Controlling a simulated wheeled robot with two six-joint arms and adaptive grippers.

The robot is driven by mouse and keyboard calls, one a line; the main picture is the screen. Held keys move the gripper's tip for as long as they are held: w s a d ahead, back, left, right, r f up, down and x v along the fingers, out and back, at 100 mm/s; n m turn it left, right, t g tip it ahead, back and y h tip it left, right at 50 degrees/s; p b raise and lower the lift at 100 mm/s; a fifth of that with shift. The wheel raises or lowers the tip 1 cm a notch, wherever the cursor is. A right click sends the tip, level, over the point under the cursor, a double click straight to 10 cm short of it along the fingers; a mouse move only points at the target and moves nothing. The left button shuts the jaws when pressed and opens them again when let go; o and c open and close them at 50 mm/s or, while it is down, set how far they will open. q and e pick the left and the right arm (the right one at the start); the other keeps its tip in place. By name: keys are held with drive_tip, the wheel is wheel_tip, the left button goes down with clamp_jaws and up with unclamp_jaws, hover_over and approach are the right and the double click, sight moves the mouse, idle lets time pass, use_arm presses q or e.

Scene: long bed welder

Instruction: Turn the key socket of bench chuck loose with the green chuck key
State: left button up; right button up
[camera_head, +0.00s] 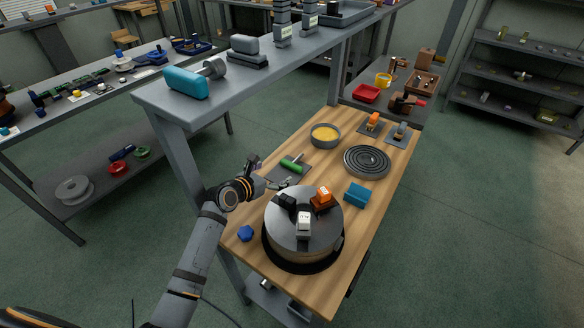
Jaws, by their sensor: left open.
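The bench chuck (278,228) is a large round grey body with a black base ring, standing on the wooden bench. Its top carries black, white and orange jaws. I cannot make out the key socket at this size. The green chuck key (291,166) lies on a dark grey mat behind the chuck, toward the bench's left edge. My left gripper (272,173) is open and empty, over the left edge of the bench, just left of the key and apart from it. My right gripper is out of view.
A yellow-filled bowl (326,135) and a ringed dark disc (367,161) lie farther back. A raised grey shelf (215,100) runs along the left.

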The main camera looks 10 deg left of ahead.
sight(290, 165)
use_arm(q)
drive_tip(key=x, duration=0.4)
drive_tip(key=shift+d+f, duration=0.1)
drive_tip(key=shift+w, duration=0.15)
drive_tip(key=x, duration=0.3)
drive_tip(key=b+x, duration=0.1)
drive_tip(key=x, duration=0.1)
drive_tip(key=shift+d, duration=0.25)
drive_tip(key=shift+r, duration=0.2)
drive_tip(key=shift+c, duration=0.5)
drive_tip(key=c, duration=1)
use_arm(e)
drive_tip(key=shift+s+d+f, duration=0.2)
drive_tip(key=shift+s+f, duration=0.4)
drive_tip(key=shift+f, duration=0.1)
